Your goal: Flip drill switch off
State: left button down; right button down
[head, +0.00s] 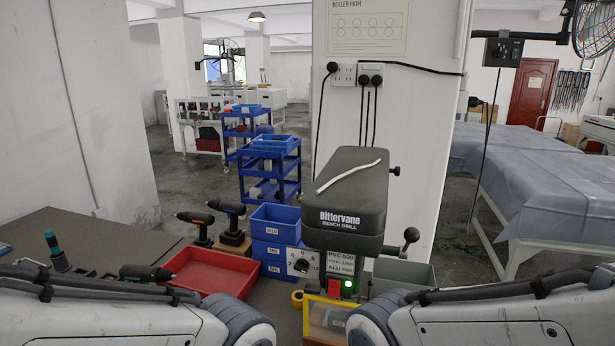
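The bench drill (345,205) stands on the bench right of centre, with a dark grey head lettered "Bittervane BENCH DRILL". A pale stick-like strip (348,176) lies on top of its head. On its front is a white panel with a black rotary knob (302,265) and a speed label (340,264) beside it. Below sit a red switch part (333,287) and a lit green lamp (348,284); the switch's position is too small to tell. A ball-ended lever (411,235) sticks out at its right. My two arms cross the bottom corners; neither gripper shows.
A red tray (212,271), two drill drivers (195,226) and stacked blue bins (274,240) stand left of the drill. A yellow tape roll (297,299) and yellow-framed box (322,318) lie in front. A grey bin (403,274) is at right. A pillar (400,120) rises behind.

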aim_at(333, 291)
jog(key=u, duration=1.25)
jog(key=k, duration=0.5)
jog(key=z, duration=1.3)
